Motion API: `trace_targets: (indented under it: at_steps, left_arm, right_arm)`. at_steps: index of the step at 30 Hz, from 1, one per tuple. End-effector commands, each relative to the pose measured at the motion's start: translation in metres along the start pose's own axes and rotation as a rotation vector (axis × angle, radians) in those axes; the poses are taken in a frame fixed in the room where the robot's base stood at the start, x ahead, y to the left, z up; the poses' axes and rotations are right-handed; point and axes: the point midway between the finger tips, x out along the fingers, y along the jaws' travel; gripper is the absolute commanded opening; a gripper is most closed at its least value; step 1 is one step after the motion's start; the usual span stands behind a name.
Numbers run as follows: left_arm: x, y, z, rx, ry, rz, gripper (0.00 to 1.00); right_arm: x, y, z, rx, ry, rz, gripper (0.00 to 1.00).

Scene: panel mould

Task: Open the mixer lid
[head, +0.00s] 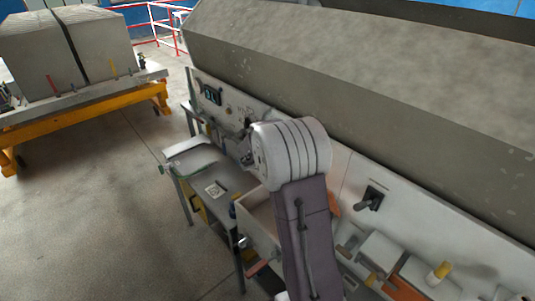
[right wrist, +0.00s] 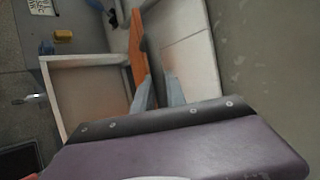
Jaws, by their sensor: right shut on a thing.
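My right arm, with a purple link and a white rounded joint, crosses the middle of the head view and hides its own gripper there. In the right wrist view my right gripper (right wrist: 158,92) shows two grey-blue fingers close together. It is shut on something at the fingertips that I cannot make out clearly. An orange strip (right wrist: 137,45) runs up to the fingers, along a white panel (right wrist: 192,42). I cannot pick out the mixer lid with certainty in either view. My left gripper is not in view.
A long grey mould (head: 380,85) runs behind a white control panel with a dark lever switch (head: 370,198). An open white box (head: 258,217) is beside my arm. A bench (head: 215,180) and an orange-framed stand (head: 70,115) are left. Floor between them is clear.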

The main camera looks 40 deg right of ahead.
Motion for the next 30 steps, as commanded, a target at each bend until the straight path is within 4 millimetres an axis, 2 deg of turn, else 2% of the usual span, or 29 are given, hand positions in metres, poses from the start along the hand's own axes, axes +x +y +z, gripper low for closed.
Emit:
trace_targets:
  at_steps: [1, 6, 20, 21, 22, 30]
  left_arm:
    - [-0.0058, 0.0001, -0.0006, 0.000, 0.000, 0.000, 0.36]
    - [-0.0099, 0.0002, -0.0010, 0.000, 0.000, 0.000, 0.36]
    - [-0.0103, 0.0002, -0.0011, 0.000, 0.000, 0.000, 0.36]
    - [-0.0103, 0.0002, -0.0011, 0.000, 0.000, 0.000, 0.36]
    - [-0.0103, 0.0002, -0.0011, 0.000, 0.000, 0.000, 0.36]
    - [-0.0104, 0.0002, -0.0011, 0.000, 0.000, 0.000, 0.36]
  right_arm:
    - [0.0004, -0.0069, -0.0006, 0.000, 0.002, -0.001, 0.00]
    - [0.0047, -0.0140, -0.0016, -0.001, -0.001, -0.002, 0.00]
    - [0.0066, -0.0152, -0.0026, -0.002, 0.000, -0.002, 0.00]
    - [0.0066, -0.0151, -0.0026, -0.002, 0.000, -0.002, 0.27]
    - [0.0065, -0.0151, -0.0026, -0.002, 0.000, -0.002, 0.36]
    - [0.0064, -0.0149, -0.0024, -0.001, 0.000, -0.001, 0.38]
